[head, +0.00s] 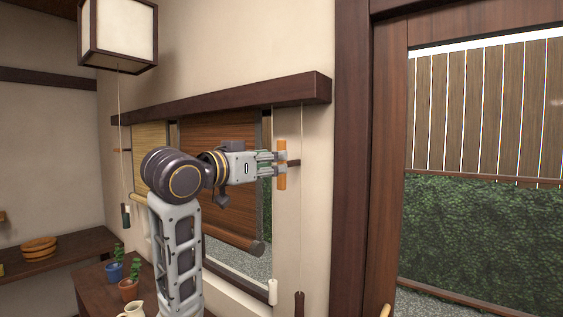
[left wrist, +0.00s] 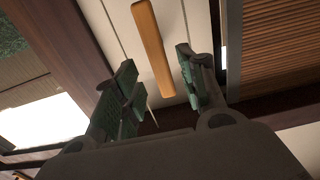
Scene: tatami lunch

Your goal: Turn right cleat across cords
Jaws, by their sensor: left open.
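The right cleat (head: 281,165) is an orange wooden bar standing upright on the wall right of the window. It runs about parallel to the cord (head: 301,225) hanging beside it. My left gripper (head: 279,164) is open at the cleat's middle. In the left wrist view the cleat (left wrist: 153,42) reaches between the two green-padded fingers of the left gripper (left wrist: 156,68), with a gap visible on each side. Whether a finger touches it I cannot tell. A white pull (head: 272,291) and a dark pull (head: 299,305) hang low on the right. My right gripper is not in view.
A brown slatted blind (head: 218,145) hangs under a dark beam (head: 225,97), left of the cleat. A dark door frame (head: 352,170) stands to the right. Potted plants (head: 129,290) and a cream jug (head: 131,311) stand low on a table at left.

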